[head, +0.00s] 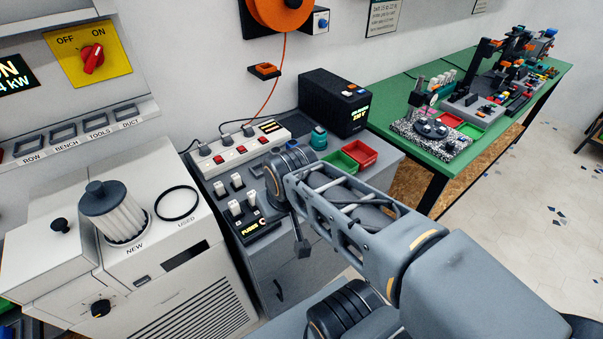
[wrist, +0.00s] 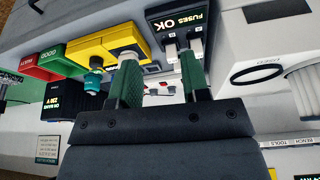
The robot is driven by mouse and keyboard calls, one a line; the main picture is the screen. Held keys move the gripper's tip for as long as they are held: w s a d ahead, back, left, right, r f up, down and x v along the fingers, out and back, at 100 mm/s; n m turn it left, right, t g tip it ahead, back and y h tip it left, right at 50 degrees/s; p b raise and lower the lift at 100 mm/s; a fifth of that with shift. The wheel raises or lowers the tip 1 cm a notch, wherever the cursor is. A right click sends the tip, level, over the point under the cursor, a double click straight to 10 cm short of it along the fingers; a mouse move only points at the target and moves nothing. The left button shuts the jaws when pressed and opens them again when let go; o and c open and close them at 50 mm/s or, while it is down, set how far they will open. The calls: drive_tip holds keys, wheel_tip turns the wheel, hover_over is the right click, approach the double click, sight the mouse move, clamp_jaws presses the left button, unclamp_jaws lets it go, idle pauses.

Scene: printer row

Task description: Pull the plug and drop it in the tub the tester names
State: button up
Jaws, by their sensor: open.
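A green tub (wrist: 50,58), lettered GOOD, and a red tub (wrist: 28,66) stand side by side; the red label is hard to read. Both tubs (head: 340,161) look empty in the head view. A dark panel (wrist: 170,22) reads FUSES OK. My gripper (wrist: 159,60) is open and empty, its green fingers apart, with the teal plug outside them. My arm hides it in the head view.
A white power strip (head: 238,150) with corded plugs and red switches lies along the wall. A black box (head: 335,103) with a lit display stands behind the tubs. A white cabinet (head: 150,270) bears a filter (head: 115,212). A cluttered green bench (head: 410,84) stands at right.

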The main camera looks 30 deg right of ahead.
drive_tip(key=shift+o, duration=0.4)
drive_tip(key=shift+o, duration=0.8)
drive_tip(key=shift+w+r, duration=0.2)
drive_tip(key=o, duration=0.4)
drive_tip(key=w+d+p, duration=0.1)
drive_tip(key=w, duration=0.1)
drive_tip(key=w+d+r+g+p, duration=0.1)
drive_tip(key=w+p, duration=0.1)
drive_tip(key=w, duration=0.1)
drive_tip(key=w+d+g+p, duration=0.1)
drive_tip(key=w+d+p, duration=0.1)
drive_tip(key=w, duration=0.1)
drive_tip(key=shift+w+r+n, duration=0.1)
drive_tip(key=shift+r+n, duration=0.2)
drive_tip(key=shift+r, duration=0.1)
drive_tip(key=shift+n+g, duration=0.3)
drive_tip(key=shift+g, duration=0.6)
drive_tip(key=w+d+f+p, duration=0.1)
drive_tip(key=w, duration=0.1)
drive_tip(key=w+d+f+p, duration=0.1)
drive_tip(key=w+d, duration=0.1)
drive_tip(key=w+d+f+p, duration=0.1)
drive_tip(key=w+d, duration=0.1)
drive_tip(key=w, duration=0.1)
drive_tip(key=shift+f, duration=0.35)
drive_tip(key=shift+w+d+f, duration=0.25)
drive_tip(key=shift+d+f, duration=0.1)
drive_tip(key=shift+f, duration=0.05)
drive_tip(key=shift+f, duration=0.2)
